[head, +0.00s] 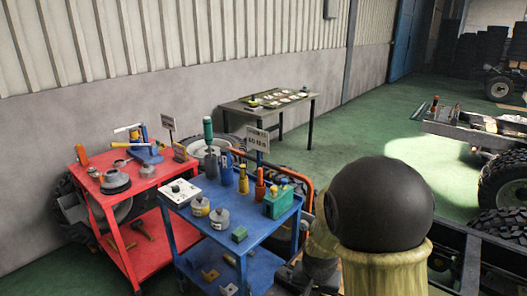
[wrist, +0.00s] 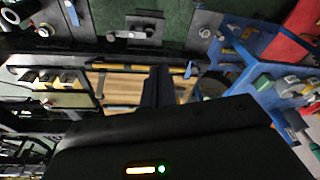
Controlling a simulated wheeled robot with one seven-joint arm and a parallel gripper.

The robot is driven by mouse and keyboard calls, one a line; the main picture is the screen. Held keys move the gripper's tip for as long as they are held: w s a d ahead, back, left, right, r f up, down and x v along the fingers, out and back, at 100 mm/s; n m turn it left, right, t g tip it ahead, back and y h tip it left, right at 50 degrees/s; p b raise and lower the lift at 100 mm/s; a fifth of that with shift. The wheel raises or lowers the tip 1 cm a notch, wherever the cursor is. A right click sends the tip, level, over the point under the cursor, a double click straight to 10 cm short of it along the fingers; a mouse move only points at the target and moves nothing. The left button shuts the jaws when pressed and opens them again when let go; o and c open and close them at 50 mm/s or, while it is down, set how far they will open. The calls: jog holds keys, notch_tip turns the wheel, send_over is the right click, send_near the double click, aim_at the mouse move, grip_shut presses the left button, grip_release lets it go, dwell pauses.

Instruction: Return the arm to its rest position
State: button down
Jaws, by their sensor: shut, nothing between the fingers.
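My gripper (wrist: 160,80) shows in the wrist view as dark fingers standing up from a black housing with a small lit strip. The fingers are together with nothing between them. In the head view a large black ball on a yellowish ribbed sleeve, part of my arm, fills the lower right middle. I cannot make out the gripper in the head view.
A blue cart (head: 262,229) with weights, tools and a green box stands left of my arm; it also shows in the wrist view (wrist: 258,45). A red cart (head: 100,187) stands beyond it. A table (head: 309,99) is by the wall. A vehicle chassis (head: 465,127) lies right. Green floor (head: 360,140) is open behind.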

jog(key=s+d+r+n+p, duration=0.2)
jog(key=s+r+n, duration=0.1)
jog(key=s+r, duration=0.5)
jog(key=s, duration=0.3)
jog(key=shift+s+r+n+y, duration=0.3)
jog(key=shift+r+n, duration=0.05)
jog(key=shift+n, duration=0.05)
jog(key=shift+w+d, duration=0.15)
